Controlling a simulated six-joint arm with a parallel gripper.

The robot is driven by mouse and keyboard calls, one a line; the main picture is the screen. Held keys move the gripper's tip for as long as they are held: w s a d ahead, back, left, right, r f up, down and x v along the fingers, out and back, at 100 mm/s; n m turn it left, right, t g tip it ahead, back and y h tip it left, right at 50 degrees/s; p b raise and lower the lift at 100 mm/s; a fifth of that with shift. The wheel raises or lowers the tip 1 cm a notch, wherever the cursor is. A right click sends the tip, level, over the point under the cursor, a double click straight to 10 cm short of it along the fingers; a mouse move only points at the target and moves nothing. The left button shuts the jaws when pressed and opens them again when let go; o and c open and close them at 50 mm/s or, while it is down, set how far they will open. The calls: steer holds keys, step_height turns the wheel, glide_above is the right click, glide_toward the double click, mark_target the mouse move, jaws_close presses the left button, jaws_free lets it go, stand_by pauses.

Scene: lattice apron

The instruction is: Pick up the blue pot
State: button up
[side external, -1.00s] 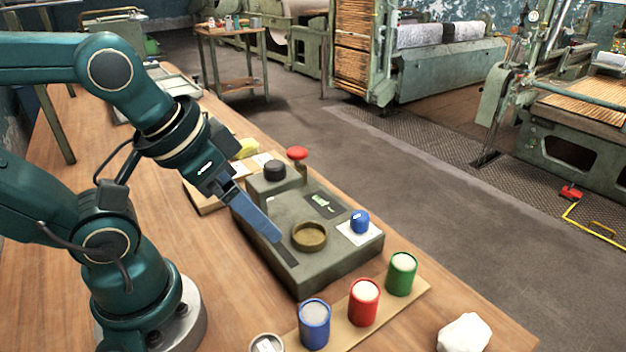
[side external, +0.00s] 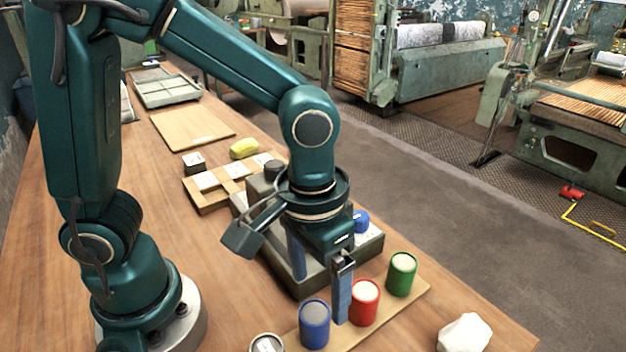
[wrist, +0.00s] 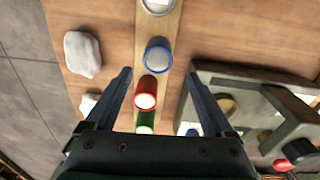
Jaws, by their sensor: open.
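The blue pot (side external: 314,325), an upright cylinder with a pale top, stands on a wooden strip (side external: 382,325) between a grey-white pot (side external: 267,344) and the red pot (side external: 364,302). My gripper (side external: 320,300) points down over the row, open and empty. In the side view one finger overlaps the gap between the blue and red pots. In the wrist view the blue pot (wrist: 158,56) shows just beyond the gap between the fingertips (wrist: 158,73), and the red pot (wrist: 147,92) shows between the fingers. Contact cannot be told.
A green pot (side external: 402,274) stands at the strip's right end. A grey device (side external: 368,248) with a small blue round piece (side external: 361,221) sits behind the row, partly hidden by my gripper. A white lump (side external: 464,334) lies near the table's front edge. Bare table lies to the left.

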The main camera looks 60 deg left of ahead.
mark_target(314, 312)
steer(key=shift+s+d+f+g, duration=0.3)
steer(key=shift+s+f, duration=0.2)
steer(key=shift+f, duration=2.6)
steer(key=shift+m, duration=0.3)
jaws_close()
